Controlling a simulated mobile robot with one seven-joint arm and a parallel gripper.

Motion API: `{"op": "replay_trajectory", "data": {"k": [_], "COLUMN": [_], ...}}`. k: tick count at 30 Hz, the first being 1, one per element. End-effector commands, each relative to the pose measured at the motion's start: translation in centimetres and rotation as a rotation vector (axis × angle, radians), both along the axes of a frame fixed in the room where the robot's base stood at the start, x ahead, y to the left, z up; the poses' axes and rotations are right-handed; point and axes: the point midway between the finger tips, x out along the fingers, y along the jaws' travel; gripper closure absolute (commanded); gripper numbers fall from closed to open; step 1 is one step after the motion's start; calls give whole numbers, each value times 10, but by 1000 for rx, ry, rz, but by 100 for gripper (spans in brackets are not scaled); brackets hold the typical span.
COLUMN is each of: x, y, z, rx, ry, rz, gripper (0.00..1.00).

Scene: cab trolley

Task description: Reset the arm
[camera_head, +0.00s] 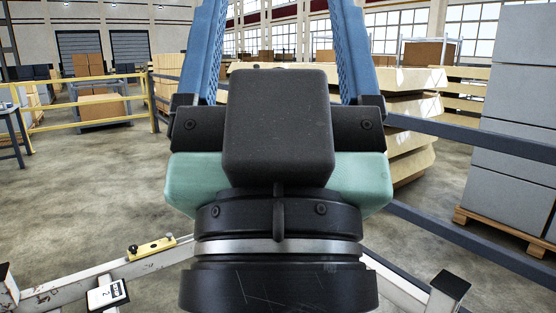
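My gripper (279,25) fills the middle of the head view. Its black body and wrist are close to the camera, with a pale green casing behind. Two blue lattice fingers rise from black mounts on either side and lean slightly inward. They stand wide apart, with nothing seen between them. The fingertips are cut off by the top edge, so I cannot see what lies at them.
A white metal frame (82,285) crosses below, bearing a yellow block (152,248) and a white labelled device (106,295). Dark blue rails (455,229) run at right, near grey blocks on a pallet (513,127). Stacked boards (410,115) stand behind. Yellow railing (95,111) and open floor lie left.

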Motion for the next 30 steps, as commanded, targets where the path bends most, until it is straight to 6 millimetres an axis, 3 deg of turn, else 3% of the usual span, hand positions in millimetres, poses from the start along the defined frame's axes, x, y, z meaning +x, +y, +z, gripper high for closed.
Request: {"op": "replay_trajectory", "data": {"k": [1,18,24,30], "x": [0,1,1,1], "y": [0,1,1,1], "z": [33,204,247,261], "rx": [0,-1,-1,-1], "ry": [0,1,1,1], "rz": [0,1,2,2], "gripper": [21,21,21,21]}}
